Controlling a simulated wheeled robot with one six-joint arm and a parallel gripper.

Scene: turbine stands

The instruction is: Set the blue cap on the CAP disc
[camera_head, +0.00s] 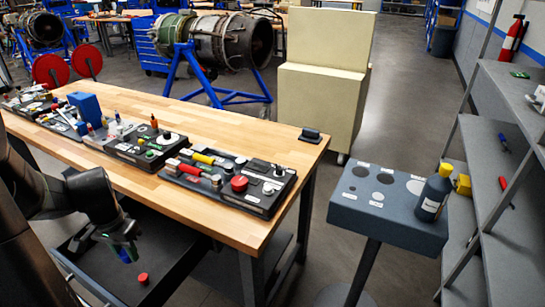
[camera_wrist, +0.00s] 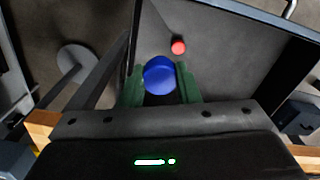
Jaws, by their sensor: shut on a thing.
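My gripper (camera_wrist: 161,84) has green fingers and is shut on the blue cap (camera_wrist: 159,74), which shows as a round blue top between the fingertips in the wrist view. In the head view my gripper (camera_head: 124,251) hangs at the lower left, over a dark tray (camera_head: 180,270) below the workbench; the cap is mostly hidden there. The blue-grey stand (camera_head: 395,228) at the right has several round discs on its top, with small white labels. The labels are too small to read, so I cannot tell which is the CAP disc.
A red piece (camera_head: 143,279) lies in the tray, just beyond the cap in the wrist view (camera_wrist: 179,47). The wooden workbench (camera_head: 240,120) carries several kit trays. A dark blue bottle (camera_head: 433,193) stands on the stand's right end. Grey shelves (camera_head: 515,110) stand farther right.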

